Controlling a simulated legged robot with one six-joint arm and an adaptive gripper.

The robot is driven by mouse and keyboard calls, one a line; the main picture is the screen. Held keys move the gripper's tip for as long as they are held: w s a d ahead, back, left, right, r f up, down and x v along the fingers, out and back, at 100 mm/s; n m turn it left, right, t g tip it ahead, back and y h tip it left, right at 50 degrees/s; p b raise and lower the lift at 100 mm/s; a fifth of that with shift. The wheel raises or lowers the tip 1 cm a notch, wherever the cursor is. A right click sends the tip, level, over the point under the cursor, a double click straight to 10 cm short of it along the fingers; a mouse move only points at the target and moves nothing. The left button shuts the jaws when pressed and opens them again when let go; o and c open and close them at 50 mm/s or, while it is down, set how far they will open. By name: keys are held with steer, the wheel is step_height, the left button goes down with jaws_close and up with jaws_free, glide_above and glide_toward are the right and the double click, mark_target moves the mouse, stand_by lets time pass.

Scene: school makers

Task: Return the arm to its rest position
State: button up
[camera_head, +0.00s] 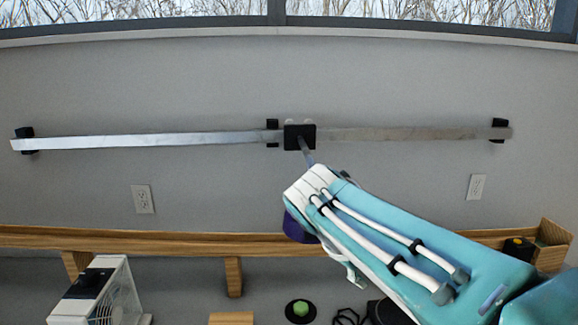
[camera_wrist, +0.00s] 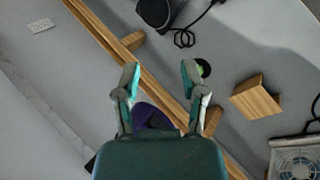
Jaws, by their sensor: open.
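My gripper (camera_wrist: 160,68) is open in the wrist view, with its two teal and grey fingers apart and nothing between the tips. A dark purple piece (camera_wrist: 152,117) shows at the base of the fingers; I cannot tell whether it is part of the gripper. In the head view my teal and white arm reaches from the lower right up to the middle, in front of the wall. A purple part (camera_head: 296,228) shows under its end; the fingers are hidden there.
A wooden ledge (camera_head: 150,240) runs along the wall below a metal bar (camera_head: 150,141) on black mounts. Below are a white fan unit (camera_head: 112,290), a green knob on a black disc (camera_head: 300,309) and a wooden block (camera_wrist: 256,96).

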steer(key=s+d+f+m+t+y, duration=0.1)
steer(key=s+f+m+y, duration=0.2)
steer(key=s+f, duration=0.2)
steer(key=s+d+f+m+t+y, duration=0.1)
steer(key=s+f+m+y, duration=0.2)
steer(key=s, duration=0.7)
steer(key=shift+s+d+f+m, duration=0.15)
steer(key=shift+s+f+m, duration=0.1)
steer(key=shift+f+m, duration=0.55)
steer(key=shift+f, duration=0.1)
steer(key=shift+c, duration=0.3)
